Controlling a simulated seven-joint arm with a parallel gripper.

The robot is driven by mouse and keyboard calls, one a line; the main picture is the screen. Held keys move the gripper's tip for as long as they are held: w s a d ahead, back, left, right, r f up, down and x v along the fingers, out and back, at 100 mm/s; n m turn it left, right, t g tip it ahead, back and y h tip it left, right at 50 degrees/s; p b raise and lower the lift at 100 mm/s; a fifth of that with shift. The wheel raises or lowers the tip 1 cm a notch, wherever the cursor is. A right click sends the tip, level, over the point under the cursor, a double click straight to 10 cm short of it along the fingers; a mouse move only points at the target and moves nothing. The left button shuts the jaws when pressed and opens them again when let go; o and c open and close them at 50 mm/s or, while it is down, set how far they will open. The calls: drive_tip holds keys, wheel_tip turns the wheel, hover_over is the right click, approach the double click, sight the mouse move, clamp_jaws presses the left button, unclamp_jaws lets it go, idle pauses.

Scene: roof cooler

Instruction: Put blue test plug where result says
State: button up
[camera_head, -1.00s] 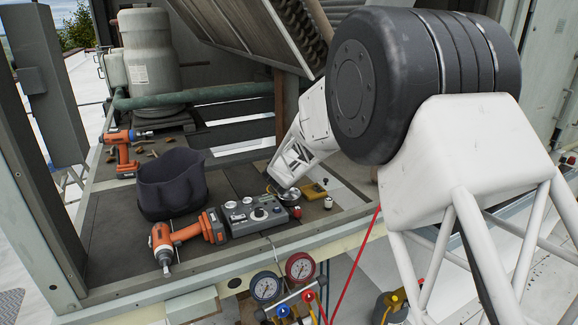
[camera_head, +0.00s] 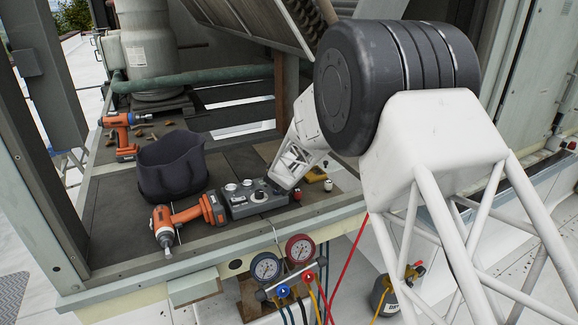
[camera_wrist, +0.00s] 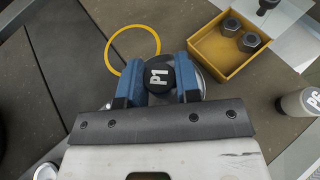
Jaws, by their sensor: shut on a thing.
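In the wrist view my gripper (camera_wrist: 160,80) is shut on a dark round-topped piece marked P1 (camera_wrist: 160,78), between its blue finger pads. Part of a shiny round metal surface (camera_wrist: 201,80) shows behind the fingers; I cannot tell whether the P1 piece touches it. In the head view my gripper (camera_head: 283,184) is at the right end of a grey box with dials (camera_head: 250,200), and the held piece is hidden. I cannot make out a blue plug. A pale cylinder with a partly readable mark (camera_wrist: 300,102) stands to the right.
A yellow tray (camera_wrist: 205,50) with dark bolts lies beyond my gripper, beside a flat yellow ring (camera_wrist: 157,35). A dark bag (camera_head: 170,168) and an orange drill (camera_head: 188,216) are left of the box. Gauges (camera_head: 300,249) hang below the ledge.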

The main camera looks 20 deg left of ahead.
drive_tip(key=shift+f, duration=0.1)
drive_tip(key=o, duration=1)
drive_tip(key=shift+r, duration=3.55)
